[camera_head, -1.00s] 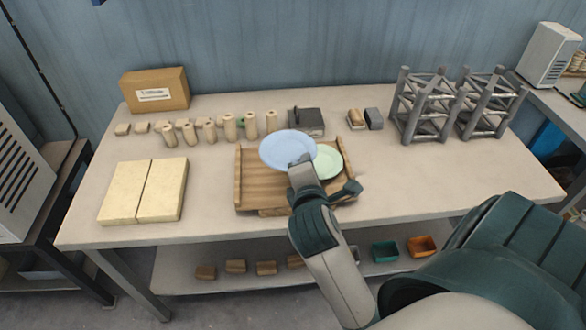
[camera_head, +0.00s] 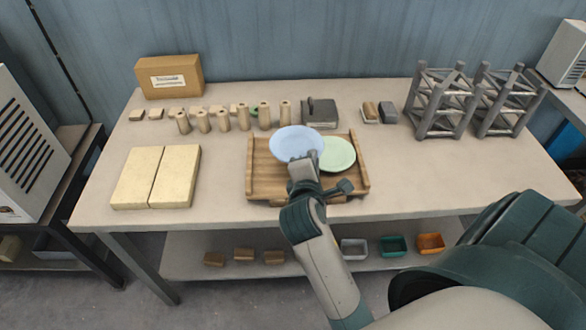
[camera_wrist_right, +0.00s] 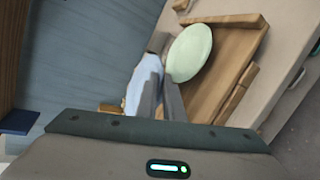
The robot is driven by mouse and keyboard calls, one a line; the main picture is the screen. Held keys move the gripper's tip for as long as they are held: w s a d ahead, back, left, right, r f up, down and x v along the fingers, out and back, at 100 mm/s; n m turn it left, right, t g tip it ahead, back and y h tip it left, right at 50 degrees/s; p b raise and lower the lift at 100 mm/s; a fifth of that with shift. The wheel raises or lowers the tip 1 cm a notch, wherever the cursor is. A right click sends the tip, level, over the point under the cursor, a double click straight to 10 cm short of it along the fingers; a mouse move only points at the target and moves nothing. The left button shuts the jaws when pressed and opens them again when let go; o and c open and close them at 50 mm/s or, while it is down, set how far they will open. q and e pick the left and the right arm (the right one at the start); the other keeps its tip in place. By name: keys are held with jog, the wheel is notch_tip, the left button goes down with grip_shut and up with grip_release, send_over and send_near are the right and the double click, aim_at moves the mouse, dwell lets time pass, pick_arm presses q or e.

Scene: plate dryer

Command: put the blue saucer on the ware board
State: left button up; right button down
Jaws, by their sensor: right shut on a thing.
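The blue saucer (camera_head: 296,143) is held by its near edge in my right gripper (camera_head: 304,163), over the left and middle part of the wooden ware board (camera_head: 262,180). The saucer also shows at a steep angle in the right wrist view (camera_wrist_right: 146,84), between the gripper fingers (camera_wrist_right: 160,90). I cannot tell whether the saucer touches the board. A pale green saucer (camera_head: 338,154) lies on the board's right side, just beside the blue one; the right wrist view shows it too (camera_wrist_right: 190,52). My left gripper is not in view.
The board has raised side rails (camera_head: 360,160). Several clay cylinders (camera_head: 224,121) and a dark box (camera_head: 320,113) stand behind it. Two cream slabs (camera_head: 156,177) lie left, grey racks (camera_head: 445,103) stand right. The table is bare between the board and the racks.

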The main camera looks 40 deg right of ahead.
jog(key=w+f, duration=0.1)
jog(key=w, duration=0.1)
jog(key=w+a+f, duration=0.1)
jog(key=w, duration=0.1)
jog(key=w+a+f, duration=0.1)
jog(key=w, duration=0.1)
jog(key=shift+f+p, duration=0.3)
jog(key=shift+f, duration=0.15)
jog(key=shift+f+p, duration=0.3)
jog(key=shift+f, duration=1.6)
jog(key=shift+f, duration=0.1)
jog(key=c, duration=2.2)
grip_release()
jog(key=shift+o, duration=0.2)
